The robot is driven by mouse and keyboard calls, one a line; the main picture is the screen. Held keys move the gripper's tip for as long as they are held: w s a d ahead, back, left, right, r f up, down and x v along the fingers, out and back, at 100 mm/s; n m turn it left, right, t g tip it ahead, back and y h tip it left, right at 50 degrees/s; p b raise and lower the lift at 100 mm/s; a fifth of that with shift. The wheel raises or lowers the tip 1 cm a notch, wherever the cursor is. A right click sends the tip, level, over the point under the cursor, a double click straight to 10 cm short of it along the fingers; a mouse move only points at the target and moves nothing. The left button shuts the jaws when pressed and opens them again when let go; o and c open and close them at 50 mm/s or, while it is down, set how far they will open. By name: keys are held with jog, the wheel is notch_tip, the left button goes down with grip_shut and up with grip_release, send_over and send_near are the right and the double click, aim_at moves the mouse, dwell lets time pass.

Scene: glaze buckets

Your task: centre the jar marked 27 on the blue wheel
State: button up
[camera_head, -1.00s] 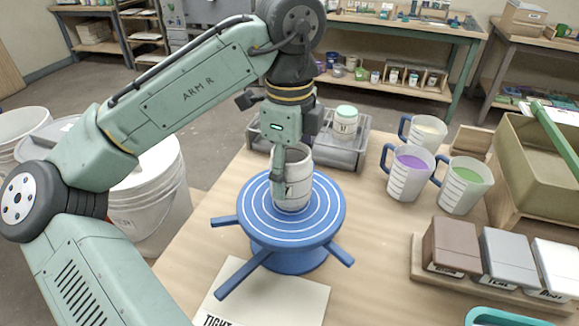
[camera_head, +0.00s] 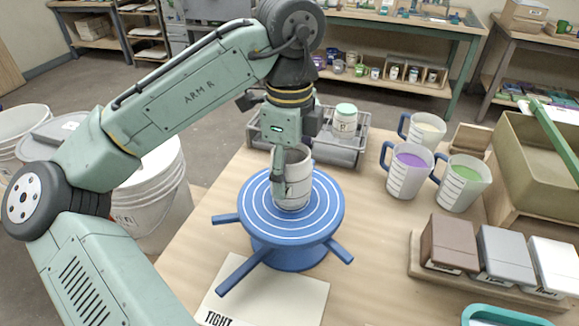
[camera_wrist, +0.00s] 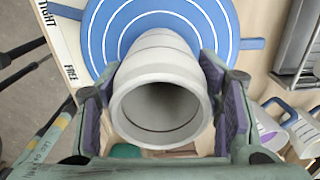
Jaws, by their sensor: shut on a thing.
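A white-grey open jar (camera_head: 293,185) stands upright on the blue wheel (camera_head: 262,222), near the middle of its white rings. Its number is not readable in either view. My gripper (camera_head: 285,185) is shut on the jar, with one finger in front of it in the head view. In the wrist view the jar (camera_wrist: 160,108) sits between the two finger pads and its empty mouth faces the camera. The blue wheel (camera_wrist: 105,45) shows behind it there. Whether the jar's base touches the wheel, and how exactly it is centred, is partly hidden.
A wire tray (camera_head: 335,150) with a green-lidded jar (camera_head: 344,120) stands behind the wheel. Jugs with purple (camera_head: 408,172) and green (camera_head: 462,183) glaze stand to the right. Boxes (camera_head: 449,242) sit at front right. A paper card (camera_head: 285,300) lies under the wheel's handles.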

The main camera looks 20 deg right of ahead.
jog(key=shift+f, duration=0.1)
jog(key=o, duration=1.5)
jog(key=shift+o, duration=0.2)
